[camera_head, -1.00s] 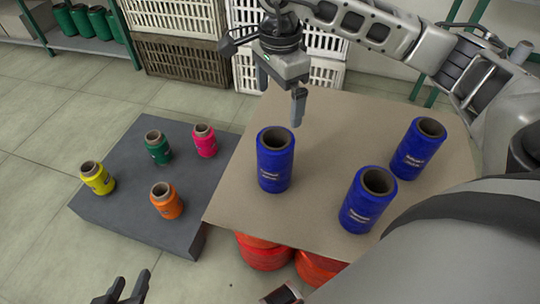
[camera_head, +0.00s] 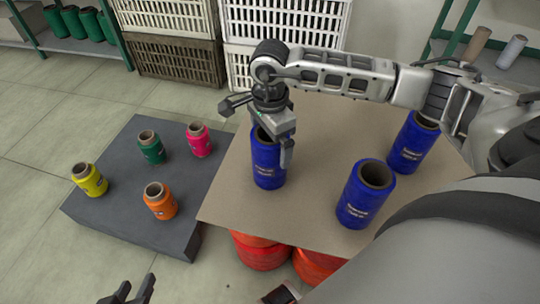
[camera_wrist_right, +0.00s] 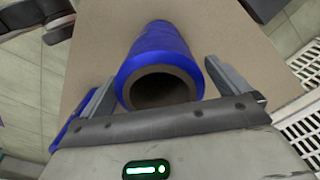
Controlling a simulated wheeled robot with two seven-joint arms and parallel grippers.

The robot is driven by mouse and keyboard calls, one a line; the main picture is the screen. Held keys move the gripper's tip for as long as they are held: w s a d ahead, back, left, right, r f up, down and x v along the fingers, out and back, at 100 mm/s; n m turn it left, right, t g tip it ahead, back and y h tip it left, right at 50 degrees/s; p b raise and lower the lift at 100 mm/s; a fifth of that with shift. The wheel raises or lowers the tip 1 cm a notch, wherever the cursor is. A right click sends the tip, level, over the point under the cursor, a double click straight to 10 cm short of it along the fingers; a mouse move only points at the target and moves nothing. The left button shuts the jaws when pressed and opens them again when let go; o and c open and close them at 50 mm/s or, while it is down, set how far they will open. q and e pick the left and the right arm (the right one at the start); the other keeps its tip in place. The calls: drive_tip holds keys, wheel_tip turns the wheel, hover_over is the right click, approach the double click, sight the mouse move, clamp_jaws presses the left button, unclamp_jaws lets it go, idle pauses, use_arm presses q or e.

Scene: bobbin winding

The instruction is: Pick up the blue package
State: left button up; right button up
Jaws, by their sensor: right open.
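Three blue packages, hollow spools of blue yarn, stand upright on the tan board. One blue package (camera_head: 268,165) is at the board's left, another (camera_head: 364,196) at the front right, a third (camera_head: 411,146) at the back right. My right gripper (camera_head: 269,146) is open above and around the top of the left package. In the right wrist view that package (camera_wrist_right: 157,50) lies between the open fingers (camera_wrist_right: 158,90), its hollow core facing the camera. Contact cannot be told. My left gripper (camera_head: 128,289) is at the bottom edge, its fingers apart and empty.
A dark grey platform (camera_head: 120,205) at left holds yellow (camera_head: 90,180), green (camera_head: 151,147), orange (camera_head: 160,201) and pink (camera_head: 198,140) spools. Red spools (camera_head: 262,250) sit under the tan board (camera_head: 310,145). Crates (camera_head: 178,62) stand behind.

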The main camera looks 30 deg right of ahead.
drive_tip(key=c, duration=1.5)
